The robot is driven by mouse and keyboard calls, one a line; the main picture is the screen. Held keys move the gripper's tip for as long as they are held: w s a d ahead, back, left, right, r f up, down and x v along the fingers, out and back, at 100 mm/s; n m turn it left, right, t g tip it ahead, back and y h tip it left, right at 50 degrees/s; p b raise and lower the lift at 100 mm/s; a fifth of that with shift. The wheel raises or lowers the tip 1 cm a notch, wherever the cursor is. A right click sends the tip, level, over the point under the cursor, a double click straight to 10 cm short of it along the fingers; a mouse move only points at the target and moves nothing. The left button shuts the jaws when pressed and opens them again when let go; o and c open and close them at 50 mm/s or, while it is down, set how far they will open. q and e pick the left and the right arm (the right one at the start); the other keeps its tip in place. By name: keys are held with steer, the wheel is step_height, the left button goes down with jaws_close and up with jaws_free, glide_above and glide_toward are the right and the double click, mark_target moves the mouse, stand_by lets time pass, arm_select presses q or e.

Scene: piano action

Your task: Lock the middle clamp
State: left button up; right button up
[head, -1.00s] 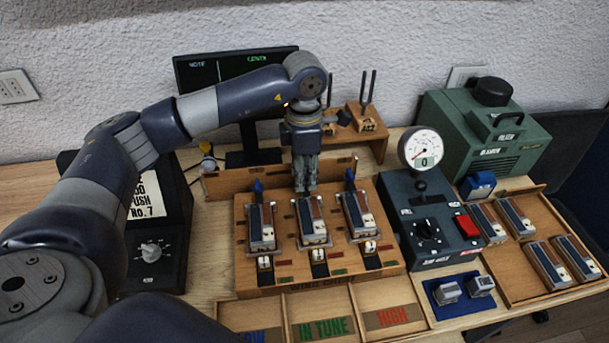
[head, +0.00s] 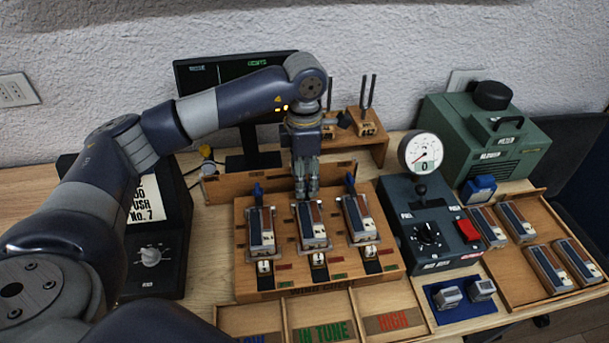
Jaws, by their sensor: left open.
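The wooden clamp board (head: 240,270) carries three metal-sided blocks in a row. The middle block (head: 312,226) sits between a left block (head: 261,232) and a right block (head: 357,220). Blue clamp levers stand upright behind the left block (head: 258,193) and the right block (head: 350,184). The middle clamp's lever is hidden behind my left gripper (head: 307,196). That gripper points down at the back end of the middle block. It is open, but I cannot tell whether its fingers touch the lever. My right gripper is out of view.
A grey control box (head: 425,205) with a dial gauge (head: 421,153) stands right of the board. A wooden tray (head: 520,285) with several similar blocks lies further right. Sorting compartments (head: 395,320) are in front. A black box with a knob (head: 150,255) is at left.

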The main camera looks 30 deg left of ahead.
arm_select(q)
step_height(320, 180, up, 12)
steer(key=shift+f, duration=0.2)
stand_by(0.6)
